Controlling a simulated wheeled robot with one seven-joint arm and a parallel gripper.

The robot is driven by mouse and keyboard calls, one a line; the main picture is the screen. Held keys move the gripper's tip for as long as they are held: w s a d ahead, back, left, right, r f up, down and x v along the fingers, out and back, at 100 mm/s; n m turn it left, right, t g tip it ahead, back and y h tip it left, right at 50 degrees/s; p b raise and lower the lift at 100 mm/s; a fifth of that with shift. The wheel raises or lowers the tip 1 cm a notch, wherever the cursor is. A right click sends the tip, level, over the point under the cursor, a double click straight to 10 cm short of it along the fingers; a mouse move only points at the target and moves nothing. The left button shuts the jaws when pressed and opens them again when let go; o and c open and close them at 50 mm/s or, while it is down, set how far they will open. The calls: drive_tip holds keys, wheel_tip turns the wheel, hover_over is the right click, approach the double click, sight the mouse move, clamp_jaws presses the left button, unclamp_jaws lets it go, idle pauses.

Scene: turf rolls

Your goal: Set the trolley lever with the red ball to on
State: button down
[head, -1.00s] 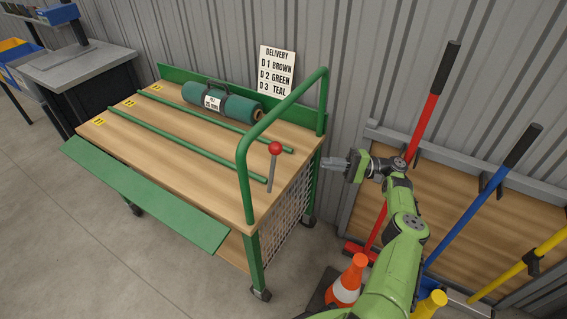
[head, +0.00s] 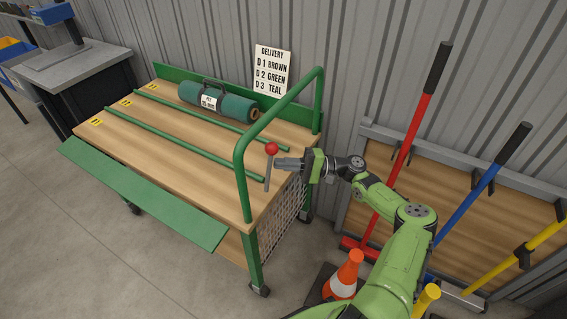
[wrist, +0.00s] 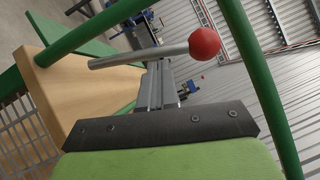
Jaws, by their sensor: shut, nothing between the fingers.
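The lever is a grey rod (head: 268,173) with a red ball (head: 271,149) on top, at the right end of the green trolley (head: 149,201). It stands nearly upright, close to the trolley's green hoop handle (head: 239,178). My gripper (head: 279,163) is shut and empty, with its fingertips at the rod just below the ball. In the wrist view the red ball (wrist: 204,44) and rod (wrist: 140,55) cross over my gripper's fingers (wrist: 156,80). I cannot tell whether they touch. No on or off marking is readable.
A teal roll (head: 219,102) lies on the trolley deck between green bars. A delivery sign (head: 272,69) stands behind it. An orange cone (head: 345,275) and long-handled tools, such as a red one (head: 405,148), are near my arm.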

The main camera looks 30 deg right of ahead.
sight(269, 177)
drive_tip(key=shift+s+a+r, duration=0.1)
drive_tip(key=shift+a, duration=0.1)
idle(0.3)
drive_tip(key=shift+s+a+r+n+p, duration=0.1)
drive_tip(key=shift+a+r+n+p, duration=0.05)
drive_tip(key=shift+n+p, duration=0.2)
drive_tip(key=shift+s+a+r+n+g+h, duration=0.1)
drive_tip(key=shift+a+n+g+h, duration=0.05)
drive_tip(key=shift+n+g+h, duration=0.2)
drive_tip(key=shift+s+a+r+n+g+h+p, duration=0.2)
drive_tip(key=shift+s+a+n+h+p, duration=0.4)
drive_tip(key=shift+a+n, duration=0.35)
drive_tip(key=shift+s+a+r+n+g+h+p, duration=0.15)
drive_tip(key=shift+s+a+n+h+p, duration=0.25)
drive_tip(key=shift+s+a+n+h, duration=0.45)
drive_tip(key=shift+s+a+r+n+g+h+p, duration=0.1)
drive_tip(key=shift+s+a+r+n+h+p, duration=0.3)
drive_tip(key=shift+a+n, duration=0.65)
drive_tip(key=shift+w+d+f, duration=0.1)
drive_tip(key=shift+d+f, duration=0.1)
drive_tip(key=p+v, duration=0.3)
drive_tip(key=v, duration=1.2)
drive_tip(key=shift+s+d+r, duration=0.25)
drive_tip(key=shift+s+r, duration=0.05)
